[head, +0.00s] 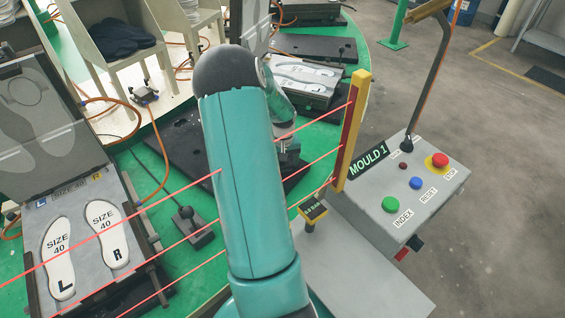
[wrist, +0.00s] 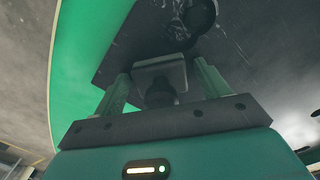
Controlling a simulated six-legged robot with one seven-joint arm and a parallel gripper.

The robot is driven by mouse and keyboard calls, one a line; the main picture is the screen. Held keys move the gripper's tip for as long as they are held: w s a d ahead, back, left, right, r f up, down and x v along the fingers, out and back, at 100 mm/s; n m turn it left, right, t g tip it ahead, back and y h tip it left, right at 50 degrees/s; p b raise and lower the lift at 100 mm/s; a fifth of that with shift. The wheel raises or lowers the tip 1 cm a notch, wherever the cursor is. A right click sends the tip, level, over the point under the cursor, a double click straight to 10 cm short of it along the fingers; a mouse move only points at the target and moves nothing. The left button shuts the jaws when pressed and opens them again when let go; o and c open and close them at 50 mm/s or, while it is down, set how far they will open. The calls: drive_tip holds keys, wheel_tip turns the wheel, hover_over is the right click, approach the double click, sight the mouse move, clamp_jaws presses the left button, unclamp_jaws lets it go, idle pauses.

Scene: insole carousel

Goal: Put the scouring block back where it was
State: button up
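My gripper (wrist: 162,80) points at a dark plate, with its two green fingers wide apart. Between them is a small grey block with a dark knob (wrist: 160,92), probably the scouring block. The knob stands clear of both fingers; whether the block's edges touch the fingertips I cannot tell. In the head view my teal arm hides most of the gripper and what is at it. A similar dark block with a knob (head: 190,227) rests on the green carousel (head: 178,268) left of my arm; a cable runs near it.
An open mould with two size 40 insoles (head: 108,232) stands at left. Red light beams run to a yellow post (head: 352,130). A control box (head: 405,190) with green, blue and red buttons is at right. A dark plate (head: 185,150) lies behind my arm.

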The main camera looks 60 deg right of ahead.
wheel_tip(320, 180, up, 12)
drive_tip(key=shift+r, duration=0.2)
idle(0.5)
drive_tip(key=shift+w+a+r, duration=0.15)
drive_tip(key=shift+w+a, duration=0.1)
drive_tip(key=w+a+r+n+t, duration=0.1)
drive_tip(key=w+a+r, duration=0.3)
drive_tip(key=a, duration=0.3)
drive_tip(key=w+a+r+n+t, duration=0.1)
drive_tip(key=w+a+r+n, duration=0.2)
drive_tip(key=a, duration=0.5)
drive_tip(key=w+a+r+t, duration=0.1)
drive_tip(key=w+a+r, duration=0.35)
drive_tip(key=a, duration=0.25)
drive_tip(key=s+a+r+n+t, duration=0.1)
drive_tip(key=s+a+r+n, duration=0.1)
drive_tip(key=a, duration=0.7)
drive_tip(key=s+a+r+n, duration=0.2)
drive_tip(key=s+a, duration=0.1)
drive_tip(key=a, duration=0.5)
drive_tip(key=s+a+r+n+t, duration=0.1)
drive_tip(key=s+a+r+n, duration=0.1)
drive_tip(key=a, duration=0.7)
drive_tip(key=shift+s+a+r+t, duration=0.2)
drive_tip(key=shift+s+a+t, duration=0.1)
drive_tip(key=shift+s, duration=0.35)
